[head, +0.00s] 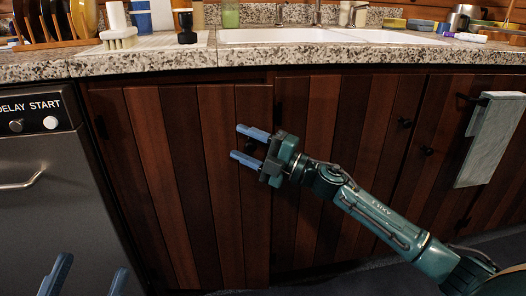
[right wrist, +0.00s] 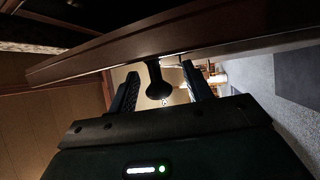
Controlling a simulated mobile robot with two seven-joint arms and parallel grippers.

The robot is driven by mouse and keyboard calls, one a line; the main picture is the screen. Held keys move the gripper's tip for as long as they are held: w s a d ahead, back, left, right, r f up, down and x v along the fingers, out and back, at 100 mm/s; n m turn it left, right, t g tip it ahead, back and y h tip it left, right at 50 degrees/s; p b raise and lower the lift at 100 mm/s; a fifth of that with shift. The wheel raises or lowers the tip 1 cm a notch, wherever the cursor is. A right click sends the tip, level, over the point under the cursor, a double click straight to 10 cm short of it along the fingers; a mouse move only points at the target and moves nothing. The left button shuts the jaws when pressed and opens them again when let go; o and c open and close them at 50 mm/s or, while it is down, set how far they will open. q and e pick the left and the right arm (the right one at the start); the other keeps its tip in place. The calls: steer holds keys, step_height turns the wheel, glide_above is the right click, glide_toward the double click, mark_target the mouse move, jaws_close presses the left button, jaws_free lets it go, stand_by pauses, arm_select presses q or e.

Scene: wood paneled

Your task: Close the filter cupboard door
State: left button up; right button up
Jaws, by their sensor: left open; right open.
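The cupboard door (head: 180,200) of dark wood planks stands beside the dishwasher. Its right, free edge seems to stand slightly out from the front, with its bottom corner lower than the neighbouring door. My right gripper (head: 236,142) is open in front of the door's right part, fingers pointing left. In the right wrist view, the door (right wrist: 210,32) crosses the top as a slanting board, and its dark knob (right wrist: 157,82) sits between the open fingers. I cannot tell if they touch it. My left gripper (head: 93,266) is open and empty at the bottom left, its fingertips only showing.
The dishwasher (head: 35,170) is left of the door. A granite counter (head: 190,62) with a sink runs above. More closed doors and a hanging towel (head: 490,140) are to the right. Floor (right wrist: 265,95) shows at the right of the wrist view.

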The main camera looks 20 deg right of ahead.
arm_select(q)
steer(key=f, duration=0.1)
steer(key=n+y+p, duration=0.1)
steer(key=f+n+g+y, duration=0.1)
steer(key=shift+s+d+f+p, duration=0.2)
steer(key=shift+s+f+p, duration=0.1)
steer(key=shift+f+p, duration=0.1)
arm_select(e)
steer(key=v, duration=1.2)
steer(key=shift+s+d, duration=0.25)
steer(key=shift+s, duration=0.05)
